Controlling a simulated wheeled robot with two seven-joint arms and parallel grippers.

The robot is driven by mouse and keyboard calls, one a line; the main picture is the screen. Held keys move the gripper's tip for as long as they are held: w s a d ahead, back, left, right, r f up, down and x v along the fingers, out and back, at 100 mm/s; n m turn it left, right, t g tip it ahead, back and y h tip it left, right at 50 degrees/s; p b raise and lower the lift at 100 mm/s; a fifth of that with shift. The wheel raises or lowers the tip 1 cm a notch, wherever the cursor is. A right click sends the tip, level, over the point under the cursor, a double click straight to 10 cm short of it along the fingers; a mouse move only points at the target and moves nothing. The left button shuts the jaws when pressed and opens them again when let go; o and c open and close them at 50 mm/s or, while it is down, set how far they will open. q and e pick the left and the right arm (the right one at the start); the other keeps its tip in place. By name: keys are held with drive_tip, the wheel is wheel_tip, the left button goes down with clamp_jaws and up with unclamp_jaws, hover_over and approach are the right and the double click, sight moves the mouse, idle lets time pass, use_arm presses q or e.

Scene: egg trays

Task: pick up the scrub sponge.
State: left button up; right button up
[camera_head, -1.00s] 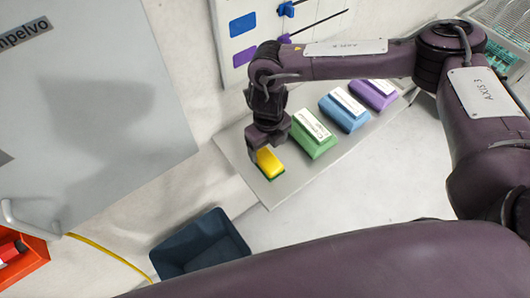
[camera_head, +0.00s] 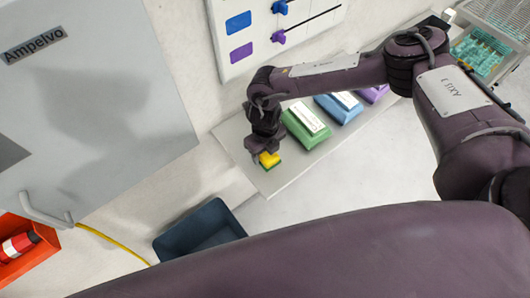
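The scrub sponge (camera_head: 269,160), yellow with a green underside, is at the near left end of the grey shelf (camera_head: 277,183). My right gripper (camera_head: 265,152) points down at the sponge, with its dark fingers over the sponge's upper part and hiding some of it. I cannot tell whether the fingers are closed on it or only around it. The sponge looks to be on or just above the shelf surface. My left gripper is not in view.
Green (camera_head: 305,130), blue (camera_head: 338,106) and purple (camera_head: 374,93) blocks with white tops line the shelf. A dark blue bin (camera_head: 200,233) stands below. A grey cabinet (camera_head: 90,120) and an orange box (camera_head: 32,256) are at left. A panel with sliders (camera_head: 265,50) is behind.

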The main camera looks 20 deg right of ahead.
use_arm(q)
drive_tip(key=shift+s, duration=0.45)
use_arm(e)
drive_tip(key=shift+c, duration=1.4)
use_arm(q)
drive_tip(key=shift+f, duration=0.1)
use_arm(e)
drive_tip(key=shift+r, duration=0.15)
